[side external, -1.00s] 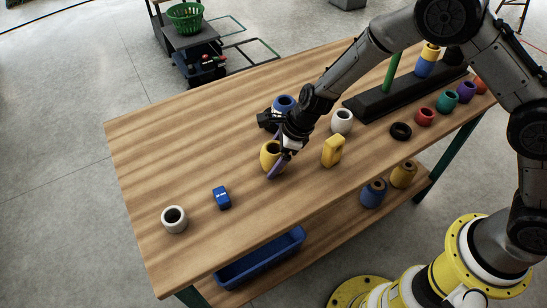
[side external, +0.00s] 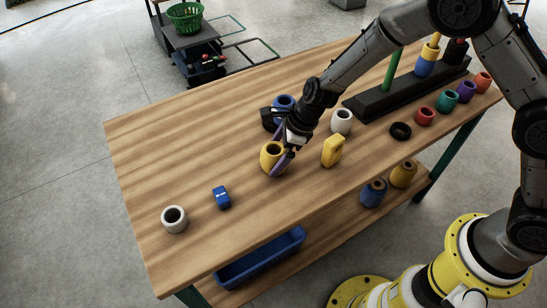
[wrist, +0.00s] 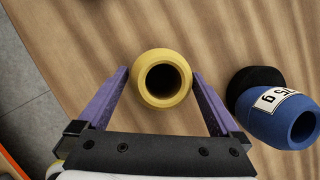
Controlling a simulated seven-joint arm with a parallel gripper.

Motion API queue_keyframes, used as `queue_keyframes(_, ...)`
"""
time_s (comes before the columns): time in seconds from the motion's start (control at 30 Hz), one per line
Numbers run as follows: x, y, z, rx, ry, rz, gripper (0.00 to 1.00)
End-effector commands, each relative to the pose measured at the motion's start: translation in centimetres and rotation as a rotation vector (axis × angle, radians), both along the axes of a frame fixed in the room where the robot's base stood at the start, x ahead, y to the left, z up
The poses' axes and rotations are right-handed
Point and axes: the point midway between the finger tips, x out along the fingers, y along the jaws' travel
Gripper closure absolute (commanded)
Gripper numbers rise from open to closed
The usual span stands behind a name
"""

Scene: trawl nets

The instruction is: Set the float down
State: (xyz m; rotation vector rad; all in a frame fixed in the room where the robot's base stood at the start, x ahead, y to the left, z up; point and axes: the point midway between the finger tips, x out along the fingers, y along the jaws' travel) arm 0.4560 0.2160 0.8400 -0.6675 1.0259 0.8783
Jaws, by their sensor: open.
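The yellow float (side external: 269,161) stands upright on the wooden table (side external: 160,150), its dark hole facing up. In the wrist view the yellow float (wrist: 163,61) sits between the two purple fingers of my gripper (wrist: 160,74). The fingers are spread, one on each side, with a narrow gap showing on each side of the float. In the side view my gripper (side external: 279,150) is low over the table at the float, and its wrist hides part of the area behind.
A blue float (wrist: 284,115) with a white label is close to the right finger, beside a black round piece (wrist: 254,84). A white float (side external: 342,121) and a yellow block (side external: 333,151) stand to the right. The table's left part is mostly clear around a blue item (side external: 222,197) and a pale float (side external: 174,219).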

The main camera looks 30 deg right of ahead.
Motion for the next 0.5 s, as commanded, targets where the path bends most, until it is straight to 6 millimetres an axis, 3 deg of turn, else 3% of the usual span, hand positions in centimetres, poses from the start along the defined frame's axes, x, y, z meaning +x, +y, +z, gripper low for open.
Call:
queue_keyframes(0.3, -1.6, -2.0, 6.2, 0.001, -0.004, 0.000, 0.00)
queue_keyframes(0.5, -2.2, -2.8, 8.5, 0.000, -0.002, -0.001, 0.00)
